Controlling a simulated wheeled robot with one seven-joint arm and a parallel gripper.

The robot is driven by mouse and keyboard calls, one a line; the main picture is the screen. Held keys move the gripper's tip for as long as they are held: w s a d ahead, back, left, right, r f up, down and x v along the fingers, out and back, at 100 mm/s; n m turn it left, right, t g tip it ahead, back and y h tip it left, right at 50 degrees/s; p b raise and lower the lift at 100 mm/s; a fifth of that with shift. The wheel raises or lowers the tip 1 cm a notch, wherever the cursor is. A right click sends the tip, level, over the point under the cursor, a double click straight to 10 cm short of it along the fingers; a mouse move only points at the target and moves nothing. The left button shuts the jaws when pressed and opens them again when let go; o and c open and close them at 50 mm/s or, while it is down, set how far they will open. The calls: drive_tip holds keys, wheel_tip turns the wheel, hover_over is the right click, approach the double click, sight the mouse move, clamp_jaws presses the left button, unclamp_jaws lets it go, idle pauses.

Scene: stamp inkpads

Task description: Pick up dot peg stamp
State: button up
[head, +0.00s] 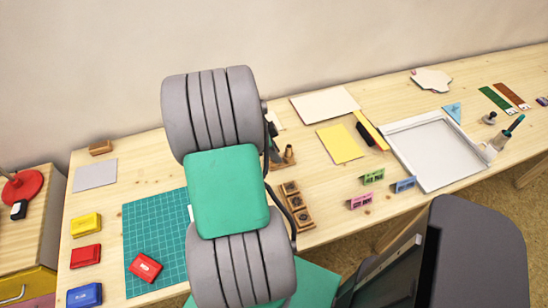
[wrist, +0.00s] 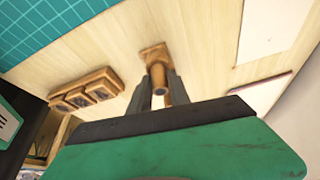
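The dot peg stamp, a wooden peg on a squarish wooden base, stands on the table; its peg (head: 289,153) shows just right of my arm in the head view. In the wrist view the stamp (wrist: 157,74) is at the centre, with its peg end pointing toward my camera. My gripper (wrist: 160,82) is over it, one dark finger on each side of the peg. The fingers look open, with the peg between them; contact is hard to make out. My arm hides most of the gripper in the head view.
A row of wooden block stamps (head: 297,205) lies close by, also in the wrist view (wrist: 86,89). A green cutting mat (head: 150,235), a yellow sheet (head: 340,144) and a grey tray (head: 437,153) are on the table. Bare wood surrounds the peg stamp.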

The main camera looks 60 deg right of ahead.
clamp_jaws()
drive_tip(key=shift+r, duration=0.1)
drive_tip(key=shift+r, duration=0.3)
wheel_tip(320, 180, up, 3)
drive_tip(key=shift+f+p, duration=0.1)
drive_tip(key=shift+p, duration=1)
drive_tip(key=s+a+r+p, duration=0.3)
drive_tip(key=a+r+p, duration=0.4)
drive_tip(key=a, duration=0.6)
wheel_tip(320, 180, up, 2)
drive_tip(key=shift+s+a+r, duration=0.25)
drive_tip(key=shift+s+a, duration=0.05)
drive_tip(key=shift+c, duration=0.7)
unclamp_jaws()
clamp_jaws()
